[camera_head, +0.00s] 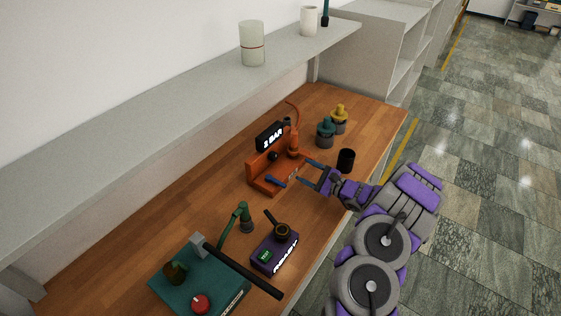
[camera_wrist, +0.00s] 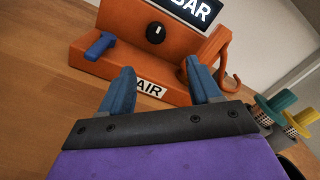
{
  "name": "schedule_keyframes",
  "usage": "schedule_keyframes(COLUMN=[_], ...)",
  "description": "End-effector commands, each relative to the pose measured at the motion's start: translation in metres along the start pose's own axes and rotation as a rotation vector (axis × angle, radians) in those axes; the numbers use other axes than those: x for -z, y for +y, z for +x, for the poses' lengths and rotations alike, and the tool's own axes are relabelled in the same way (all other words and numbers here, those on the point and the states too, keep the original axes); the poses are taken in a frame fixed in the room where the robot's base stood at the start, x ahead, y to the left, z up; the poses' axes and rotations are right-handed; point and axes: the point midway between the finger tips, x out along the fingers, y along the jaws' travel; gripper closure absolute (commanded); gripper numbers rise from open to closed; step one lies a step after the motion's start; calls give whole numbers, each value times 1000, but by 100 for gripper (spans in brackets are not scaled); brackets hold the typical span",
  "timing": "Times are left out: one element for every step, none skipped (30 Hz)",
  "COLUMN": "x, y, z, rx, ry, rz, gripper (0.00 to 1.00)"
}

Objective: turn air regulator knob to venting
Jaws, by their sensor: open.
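An orange air station (camera_head: 262,170) with a "3 BAR" display (camera_head: 270,136) stands on the wooden bench. In the wrist view, a black round knob with a white mark (camera_wrist: 155,33) sits on its upright face, below the display (camera_wrist: 190,10). A blue lever (camera_wrist: 101,46) lies on its base at the left, and an "AIR" label (camera_wrist: 150,88) is on the front edge. My gripper (camera_wrist: 160,84) is open and empty, in front of the station's base. Its blue fingers are apart from the knob. The head view shows my gripper (camera_head: 305,171) at the station's right front.
Teal (camera_head: 325,132) and yellow-topped (camera_head: 340,118) containers and a black cup (camera_head: 346,160) stand right of the station. A purple scale-like device (camera_head: 274,252) and a green press (camera_head: 195,280) with a long black handle stand nearer. A grey shelf (camera_head: 170,125) overhangs the bench's back.

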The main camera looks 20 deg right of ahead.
Motion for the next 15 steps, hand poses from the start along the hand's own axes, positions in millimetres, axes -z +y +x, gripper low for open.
schedule_keyframes(x=[-1, -3, -4, -5, -7, -8, -9, -10, -10, -10, -9, -8, -7, -6, -4], y=[3, 4, 5, 5, 6, 7, 8, 9, 9, 8, 8, 7, 6, 6, 4], z=[13, 20, 28, 35, 42, 51, 57, 64, 72, 77, 81, 87, 91, 94, 98], rx=[-4, -5, -6, -6, -8, -7, -7, -8, -9, -8, -7, -6, -5, -6, -4], ry=[-2, -1, -2, -1, -1, -1, 0, -1, -1, 0, 0, -1, -2, -2, -2], rz=[-3, -4, -6, -7, -9, -10, -11, -12, -12, -12, -11, -10, -9, -7, -3], gripper=[37, 37, 37, 37, 37, 37, 37, 37, 37, 37, 37, 37, 37, 37, 37])
